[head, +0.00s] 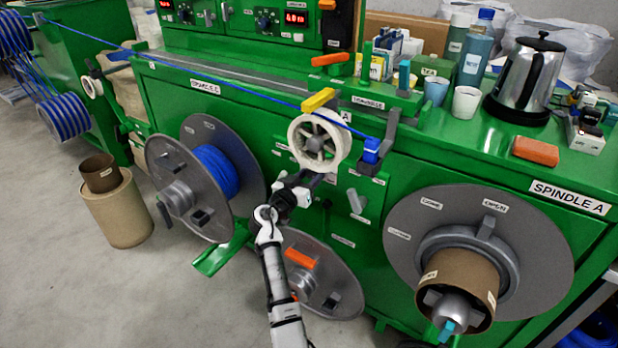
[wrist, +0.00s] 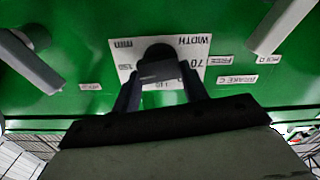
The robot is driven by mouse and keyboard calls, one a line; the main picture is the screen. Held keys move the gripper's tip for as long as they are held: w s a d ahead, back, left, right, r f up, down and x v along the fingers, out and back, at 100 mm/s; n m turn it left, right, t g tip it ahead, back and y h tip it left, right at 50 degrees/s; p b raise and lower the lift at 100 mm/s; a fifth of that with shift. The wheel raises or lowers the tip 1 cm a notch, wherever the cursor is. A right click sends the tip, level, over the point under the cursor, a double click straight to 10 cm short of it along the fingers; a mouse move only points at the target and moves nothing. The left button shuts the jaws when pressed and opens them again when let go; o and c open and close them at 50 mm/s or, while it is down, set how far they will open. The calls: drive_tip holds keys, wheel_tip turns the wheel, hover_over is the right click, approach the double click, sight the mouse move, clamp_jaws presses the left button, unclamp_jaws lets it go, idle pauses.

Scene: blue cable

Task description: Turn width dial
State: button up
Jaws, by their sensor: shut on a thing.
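The width dial (wrist: 156,54) is a dark knob on a white scale plate (wrist: 196,48) marked WIDTH and mm, fixed to the green machine front. The plate shows upside down in the wrist view. My gripper (wrist: 161,78) is shut on the dial, with one dark finger on each side of it. The fingers and the knob hide part of the scale, so I cannot read the setting. In the head view my gripper (head: 318,181) is at the machine front, just below the white guide wheel; the dial cannot be made out there.
The white guide wheel (head: 318,142) sits above my gripper, with the blue cable (head: 240,88) running over it. A grey-flanged reel (head: 205,175) stands left of my arm. A large spindle flange (head: 415,225) is on the right. Grey levers (wrist: 275,25) flank the dial.

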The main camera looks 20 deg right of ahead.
drive_tip(key=shift+n, duration=0.4)
drive_tip(key=shift+c, duration=0.3)
drive_tip(key=shift+n+b, duration=0.4)
drive_tip(key=shift+n, duration=0.6)
drive_tip(key=n, duration=0.4)
drive_tip(key=shift+w+a+n, duration=0.1)
drive_tip(key=shift+n, duration=0.2)
drive_tip(key=n+p, duration=0.1)
drive_tip(key=n, duration=0.3)
drive_tip(key=shift+n, duration=0.3)
drive_tip(key=shift+w+f+n+p, duration=0.15)
drive_tip(key=shift+n+p, duration=0.75)
drive_tip(key=shift+n, duration=0.9)
drive_tip(key=o, duration=1)
drive_tip(key=shift+a, duration=0.1)
drive_tip(key=shift+a, duration=0.1)
